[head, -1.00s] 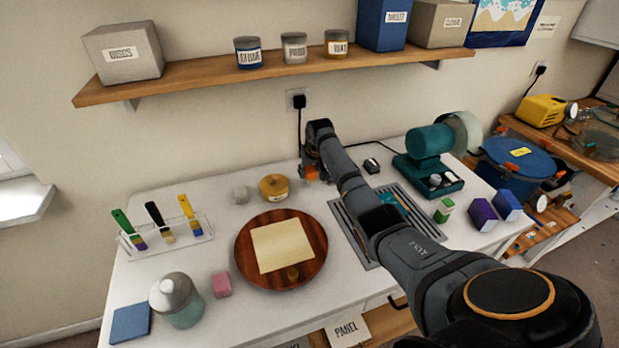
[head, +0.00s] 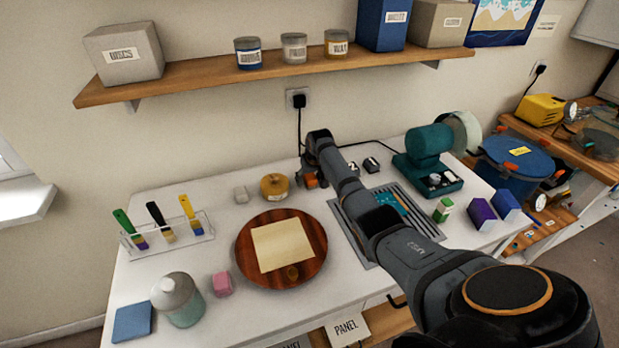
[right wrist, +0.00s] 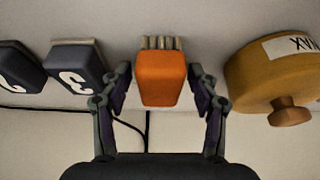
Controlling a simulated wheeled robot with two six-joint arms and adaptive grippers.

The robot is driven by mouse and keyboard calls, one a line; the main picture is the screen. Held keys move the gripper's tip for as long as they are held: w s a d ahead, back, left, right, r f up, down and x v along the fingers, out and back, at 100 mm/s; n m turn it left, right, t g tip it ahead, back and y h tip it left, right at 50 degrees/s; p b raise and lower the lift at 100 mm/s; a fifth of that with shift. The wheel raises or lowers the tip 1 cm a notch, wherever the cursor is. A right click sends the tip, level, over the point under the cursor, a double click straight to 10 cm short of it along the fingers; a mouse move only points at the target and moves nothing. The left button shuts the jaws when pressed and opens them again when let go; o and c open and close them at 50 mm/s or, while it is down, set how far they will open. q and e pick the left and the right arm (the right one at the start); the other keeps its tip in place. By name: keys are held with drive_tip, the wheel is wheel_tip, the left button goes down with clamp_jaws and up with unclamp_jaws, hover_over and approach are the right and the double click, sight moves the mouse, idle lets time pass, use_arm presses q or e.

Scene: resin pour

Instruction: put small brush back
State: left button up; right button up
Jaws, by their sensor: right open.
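An orange block with several pale bristle-like tufts at its far end, which looks like the small brush (right wrist: 162,80), stands between the fingers of my right gripper (right wrist: 161,98) in the right wrist view. The fingers are apart, with a gap on each side of it. In the head view my right gripper (head: 311,171) is at the back of the white table, and the orange brush (head: 310,181) shows just in front of it, partly hidden. A clear rack (head: 190,240) at the left holds a green, a black and a yellow brush. My left gripper is out of view.
A wax tin (head: 274,187) stands close left of the gripper, and dark numbered blocks (head: 371,165) to its right. A round wooden board (head: 243,262) with a pale sheet lies in front. A slotted tray (head: 350,232) lies under my right arm. A wall shelf (head: 200,78) is above.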

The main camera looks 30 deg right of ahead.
drive_tip(key=shift+s+r, duration=0.15)
drive_tip(key=shift+r, duration=0.55)
drive_tip(key=v, duration=1.1)
drive_tip(key=shift+s, duration=0.15)
